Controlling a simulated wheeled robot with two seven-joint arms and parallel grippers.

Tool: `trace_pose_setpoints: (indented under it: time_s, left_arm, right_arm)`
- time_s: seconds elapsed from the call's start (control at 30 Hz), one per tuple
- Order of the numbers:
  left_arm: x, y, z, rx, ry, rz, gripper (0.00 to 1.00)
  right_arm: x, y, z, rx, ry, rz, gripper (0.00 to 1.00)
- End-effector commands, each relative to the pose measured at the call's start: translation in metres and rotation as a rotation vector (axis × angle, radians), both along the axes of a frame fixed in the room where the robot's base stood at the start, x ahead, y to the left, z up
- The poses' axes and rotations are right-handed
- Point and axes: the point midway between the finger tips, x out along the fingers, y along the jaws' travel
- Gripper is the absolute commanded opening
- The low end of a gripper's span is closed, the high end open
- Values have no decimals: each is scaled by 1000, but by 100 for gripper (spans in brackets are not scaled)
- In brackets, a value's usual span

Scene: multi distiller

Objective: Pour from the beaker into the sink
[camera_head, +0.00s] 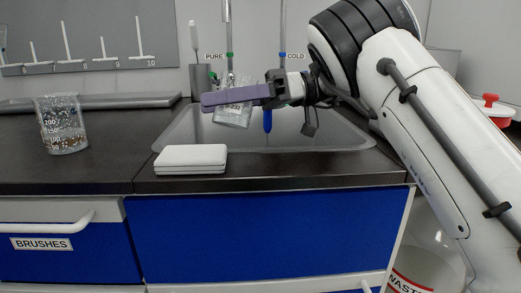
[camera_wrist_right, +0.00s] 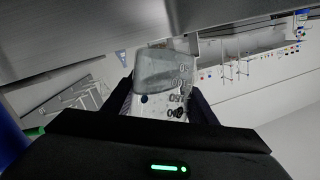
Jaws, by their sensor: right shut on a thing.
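My right gripper (camera_head: 222,98) reaches in from the right and is shut on a clear beaker (camera_head: 235,117) with graduation marks. It holds the beaker tilted, over the back left part of the grey sink (camera_head: 320,140). The purple finger hides part of the beaker. In the right wrist view the beaker (camera_wrist_right: 165,72) sits between the two dark fingers of the right gripper (camera_wrist_right: 163,100). I see no stream, and I cannot tell how much is in it. A second beaker (camera_head: 62,128), with coloured specks showing in it, stands upright on the counter at the left. My left gripper is not in view.
A white flat box (camera_head: 191,158) lies at the sink's front left edge. Taps labelled PURE (camera_head: 228,55) and COLD (camera_head: 283,55) rise behind the sink. A pegged drying rack (camera_head: 100,62) is at the back left. The dark counter (camera_head: 90,172) is clear around the second beaker.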

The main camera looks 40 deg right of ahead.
Motion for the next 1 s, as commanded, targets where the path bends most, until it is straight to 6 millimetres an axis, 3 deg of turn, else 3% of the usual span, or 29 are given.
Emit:
trace_pose_setpoints:
  time_s: [0.37, 1.0]
  left_arm:
    - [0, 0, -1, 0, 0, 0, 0]
    - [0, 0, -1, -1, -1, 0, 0]
  right_arm:
    - [7, -14, 52, 158, 82, 1, 24]
    - [9, -18, 68, 363, 197, 1, 24]
